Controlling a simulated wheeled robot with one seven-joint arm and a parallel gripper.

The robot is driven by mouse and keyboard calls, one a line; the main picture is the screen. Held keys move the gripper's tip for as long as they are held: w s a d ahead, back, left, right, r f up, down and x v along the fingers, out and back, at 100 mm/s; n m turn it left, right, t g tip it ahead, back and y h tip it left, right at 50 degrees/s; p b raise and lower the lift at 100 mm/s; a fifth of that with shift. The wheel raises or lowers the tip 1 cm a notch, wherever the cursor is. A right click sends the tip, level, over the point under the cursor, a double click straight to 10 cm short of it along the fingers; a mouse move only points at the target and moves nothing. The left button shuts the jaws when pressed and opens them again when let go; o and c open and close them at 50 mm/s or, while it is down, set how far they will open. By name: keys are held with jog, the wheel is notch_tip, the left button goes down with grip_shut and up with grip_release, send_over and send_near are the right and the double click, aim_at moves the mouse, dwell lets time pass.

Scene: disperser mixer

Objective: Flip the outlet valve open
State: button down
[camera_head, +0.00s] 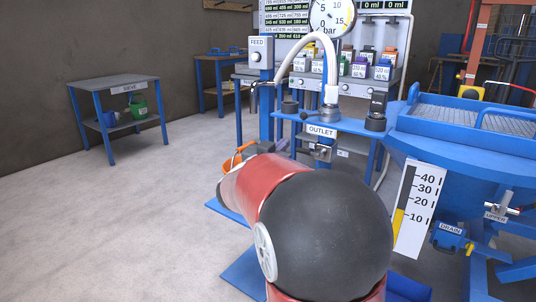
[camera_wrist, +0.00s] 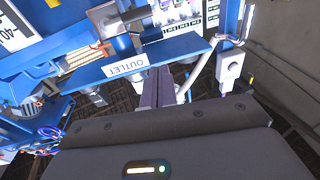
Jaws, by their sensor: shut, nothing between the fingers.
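In the head view the OUTLET label (camera_head: 321,132) is on the front of a blue shelf, and a small grey metal outlet valve (camera_head: 320,152) hangs just below it. In the wrist view the OUTLET label (camera_wrist: 125,65) appears upside down, and what looks like the dark valve body (camera_wrist: 130,18) shows above it in the picture. The handle's position is too small to tell. My gripper (camera_wrist: 158,72) is shut and empty, its fingers beside the label and apart from the valve body in the picture.
A blue vessel with a DRAIN valve (camera_head: 450,230) and a scale (camera_head: 414,205) stands at the right. A white hose (camera_head: 300,45) arches above the shelf (camera_head: 350,122). A FEED box (camera_head: 260,52) is to its left. A side table (camera_head: 112,82) stands far left. The left floor is clear.

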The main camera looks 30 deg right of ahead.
jog(key=shift+s+f+m+g+h, duration=0.15)
jog(key=shift+f+m+g+h, duration=0.15)
jog(key=shift+g, duration=0.2)
jog(key=shift+s+f+m+g+h, duration=0.1)
jog(key=shift+m+g+h, duration=0.1)
jog(key=shift+g+h, duration=0.25)
jog(key=shift+d+r, duration=0.1)
jog(key=r, duration=0.1)
send_over(308, 152)
jog(key=w+a, duration=0.1)
jog(key=w, duration=0.1)
jog(key=shift+s+a+f+b, duration=0.1)
jog(key=shift+a+f, duration=0.1)
jog(key=shift+f, duration=0.4)
jog(key=shift+s+a+f+b, duration=0.1)
jog(key=shift+a+f, duration=0.05)
jog(key=shift+f, duration=0.45)
jog(key=shift+s+a+f+b, duration=0.1)
jog(key=shift+a+f, duration=0.1)
jog(key=shift+f, duration=0.4)
